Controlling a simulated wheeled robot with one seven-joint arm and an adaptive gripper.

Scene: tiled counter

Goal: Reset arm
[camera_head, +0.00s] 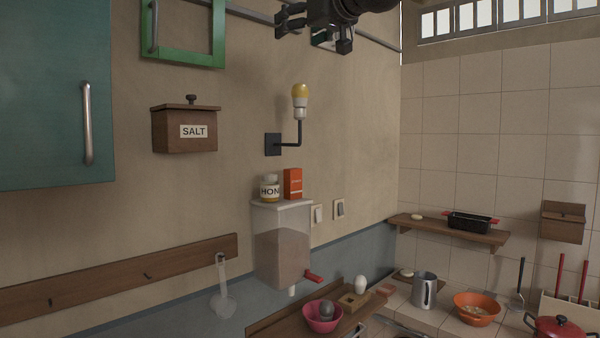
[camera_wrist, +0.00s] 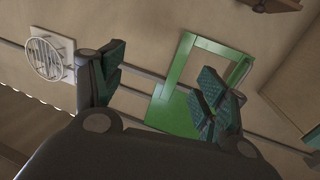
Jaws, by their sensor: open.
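My gripper (camera_head: 312,32) is at the top edge of the head view, high in front of the beige wall. Its fingers point left and are apart, with nothing between them. In the wrist view my gripper (camera_wrist: 160,92) shows two green-padded fingers spread wide and empty. Behind the right finger is a green frame (camera_wrist: 178,105) on the wall. The same green frame (camera_head: 184,58) is at the upper left in the head view, apart from the gripper. Most of my arm is out of view.
A rail (camera_head: 250,14) runs along the wall near my gripper. A teal cabinet (camera_head: 55,95) hangs at left, beside a salt box (camera_head: 185,130). A dispenser (camera_head: 282,245) and a pink bowl (camera_head: 322,318) are lower down.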

